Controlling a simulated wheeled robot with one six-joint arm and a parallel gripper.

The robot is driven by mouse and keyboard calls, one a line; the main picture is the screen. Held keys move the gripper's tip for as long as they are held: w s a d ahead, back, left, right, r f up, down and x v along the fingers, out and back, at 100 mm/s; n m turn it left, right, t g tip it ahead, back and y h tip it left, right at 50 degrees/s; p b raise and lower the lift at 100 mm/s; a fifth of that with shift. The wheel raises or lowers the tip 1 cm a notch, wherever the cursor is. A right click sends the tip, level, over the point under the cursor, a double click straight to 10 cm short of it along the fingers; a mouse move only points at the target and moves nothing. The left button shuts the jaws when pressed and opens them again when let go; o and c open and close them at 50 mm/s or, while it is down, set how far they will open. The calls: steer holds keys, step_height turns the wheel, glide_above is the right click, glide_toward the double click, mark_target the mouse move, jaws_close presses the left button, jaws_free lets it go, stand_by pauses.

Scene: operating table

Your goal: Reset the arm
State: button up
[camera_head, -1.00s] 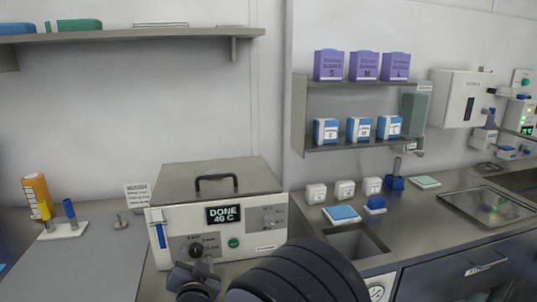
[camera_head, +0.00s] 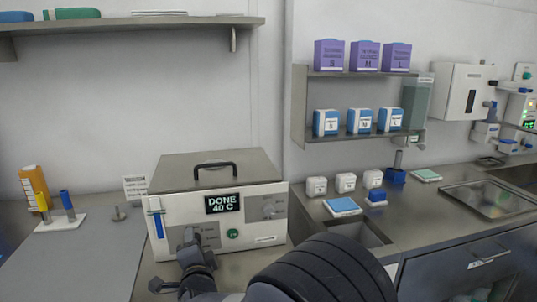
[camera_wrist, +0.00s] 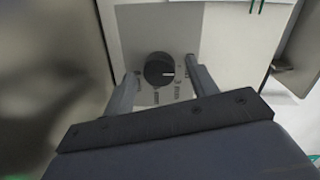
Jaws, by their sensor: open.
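My gripper (camera_head: 192,243) is at the lower left of the front of a white and steel warming box (camera_head: 270,232), where it covers much of the dial panel. The box has a closed lid with a black handle (camera_head: 215,164), and its display (camera_head: 224,204) reads "DONE 40 C". In the wrist view my gripper (camera_wrist: 163,88) has its two fingers apart, one on each side of a round black dial (camera_wrist: 160,70). Nothing is held between them. I cannot tell whether the fingers touch the panel. My dark arm fills the bottom middle of the head view.
A grey mat (camera_head: 75,265) and a holder (camera_head: 62,222) with blue and yellow items lie left of the box. At right the steel counter (camera_head: 425,215) holds small white boxes, a blue pad (camera_head: 342,206) and a sink. Shelves (camera_head: 365,137) hang above.

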steer(key=m, duration=0.2)
steer(key=shift+m, duration=0.3)
steer(key=m, duration=0.3)
steer(key=shift+y+p, duration=0.35)
steer(key=shift+y, duration=0.05)
steer(key=m+p, duration=0.3)
steer(key=shift+m, duration=0.3)
steer(key=shift+f+m+t+p, duration=0.1)
steer(key=shift+m+t+p, duration=0.2)
steer(key=shift+m+p, duration=0.75)
steer(key=shift+s+d+f+b, duration=0.1)
steer(key=shift+s+f+b, duration=0.1)
steer(key=shift+s+b, duration=0.15)
steer(key=shift+s+d+r, duration=0.1)
steer(key=shift+s+d, duration=0.05)
steer(key=shift+s, duration=0.2)
